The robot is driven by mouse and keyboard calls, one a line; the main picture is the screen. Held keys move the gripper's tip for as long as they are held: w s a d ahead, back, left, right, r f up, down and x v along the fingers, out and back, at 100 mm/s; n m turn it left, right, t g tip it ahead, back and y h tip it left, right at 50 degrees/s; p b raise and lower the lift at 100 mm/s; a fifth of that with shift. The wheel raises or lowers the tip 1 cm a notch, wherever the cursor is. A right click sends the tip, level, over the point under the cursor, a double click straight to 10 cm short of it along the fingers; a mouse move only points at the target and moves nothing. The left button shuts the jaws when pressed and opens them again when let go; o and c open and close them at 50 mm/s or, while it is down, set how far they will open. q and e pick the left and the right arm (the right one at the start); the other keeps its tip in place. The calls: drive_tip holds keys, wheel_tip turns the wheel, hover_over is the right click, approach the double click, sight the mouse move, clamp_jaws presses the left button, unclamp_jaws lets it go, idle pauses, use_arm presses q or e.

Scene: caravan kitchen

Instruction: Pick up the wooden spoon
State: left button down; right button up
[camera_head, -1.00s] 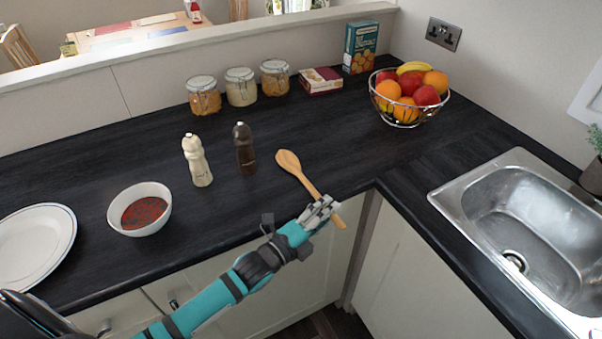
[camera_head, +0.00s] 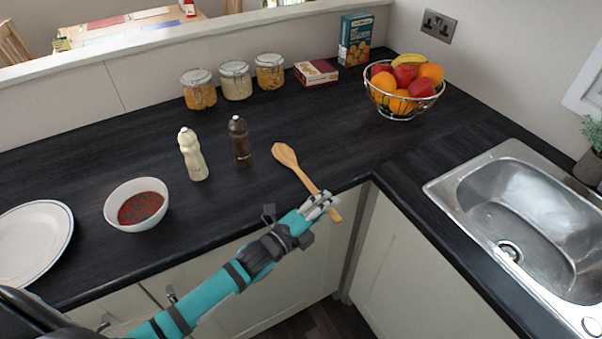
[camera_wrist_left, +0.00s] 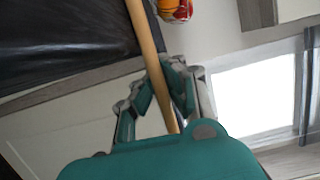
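The wooden spoon (camera_head: 286,156) lies on the dark worktop, its bowl toward the back and its handle reaching over the front edge. My left gripper (camera_head: 322,203) is at the handle, just off the worktop's edge. In the left wrist view the spoon's handle (camera_wrist_left: 142,35) runs between the fingers of my left gripper (camera_wrist_left: 160,75). The fingertips lean inward and close on the handle from both sides. The spoon's bowl is outside the wrist view. No lift of the spoon off the worktop shows. My right gripper is not in view.
A bowl of red food (camera_head: 116,215) and a plate (camera_head: 62,235) are farther left. A fruit basket (camera_head: 401,116) is behind, and the sink (camera_head: 445,188) is right.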

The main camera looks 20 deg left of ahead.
use_arm(q)
drive_tip(key=shift+r, duration=0.5)
wheel_tip(320, 180, up, 2)
drive_tip(key=shift+r+b, duration=0.15)
drive_tip(key=shift+b, duration=0.15)
drive_tip(key=s+d+r+b, duration=0.1)
drive_tip(key=s, duration=0.7)
drive_tip(key=s+d+b, duration=0.1)
drive_tip(key=s+d, duration=0.1)
drive_tip(key=s, duration=0.5)
drive_tip(key=shift+s+d+r+b, duration=0.3)
drive_tip(key=shift+s+r, duration=0.05)
